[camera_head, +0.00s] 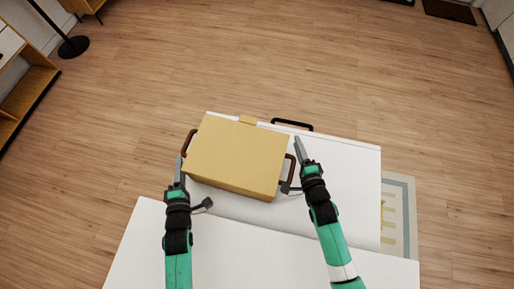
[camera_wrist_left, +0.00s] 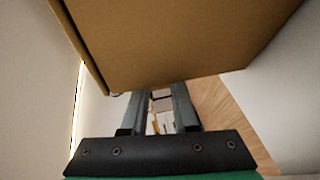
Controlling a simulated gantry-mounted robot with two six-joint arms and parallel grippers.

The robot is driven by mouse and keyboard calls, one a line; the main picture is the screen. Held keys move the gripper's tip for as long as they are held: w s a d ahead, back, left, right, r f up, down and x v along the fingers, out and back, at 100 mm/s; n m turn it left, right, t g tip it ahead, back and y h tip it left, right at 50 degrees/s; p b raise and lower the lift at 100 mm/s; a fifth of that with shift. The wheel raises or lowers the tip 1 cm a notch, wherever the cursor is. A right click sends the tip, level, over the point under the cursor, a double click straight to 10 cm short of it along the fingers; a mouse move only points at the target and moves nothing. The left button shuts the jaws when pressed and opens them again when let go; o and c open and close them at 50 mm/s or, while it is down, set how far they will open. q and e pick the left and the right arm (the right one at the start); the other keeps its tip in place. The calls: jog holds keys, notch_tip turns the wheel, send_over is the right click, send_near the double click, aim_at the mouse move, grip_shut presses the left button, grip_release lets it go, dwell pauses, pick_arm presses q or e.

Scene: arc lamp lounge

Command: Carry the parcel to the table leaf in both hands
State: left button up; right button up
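The parcel (camera_head: 237,155) is a tan box with a brown handle on its left side (camera_head: 189,140) and another on its right side (camera_head: 290,169). It sits slightly turned on the far white surface (camera_head: 345,185); I cannot tell which white surface is the table leaf. My left gripper (camera_head: 179,164) is close beside the left handle. In the left wrist view its fingers (camera_wrist_left: 159,98) stand apart under the parcel (camera_wrist_left: 180,45); whether the handle lies between them is unclear. My right gripper (camera_head: 298,146) is beside the right handle, its finger gap hidden.
A near white surface (camera_head: 250,262) adjoins the far one. A black bar handle (camera_head: 292,124) is at the far edge behind the parcel. A patterned rug (camera_head: 402,210) lies on the right. Open wood floor (camera_head: 270,60) lies beyond, with shelving (camera_head: 22,85) and a lamp base (camera_head: 73,46) at left.

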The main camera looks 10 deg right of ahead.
pick_arm(q)
jog(key=o, duration=0.5)
jog(key=shift+a, duration=0.1)
pick_arm(e)
jog(key=shift+o, duration=0.2)
jog(key=o, duration=0.4)
jog(key=shift+d, duration=0.1)
jog(key=shift+o, duration=0.2)
pick_arm(q)
jog(key=v, duration=0.8)
pick_arm(e)
jog(key=v, duration=1.2)
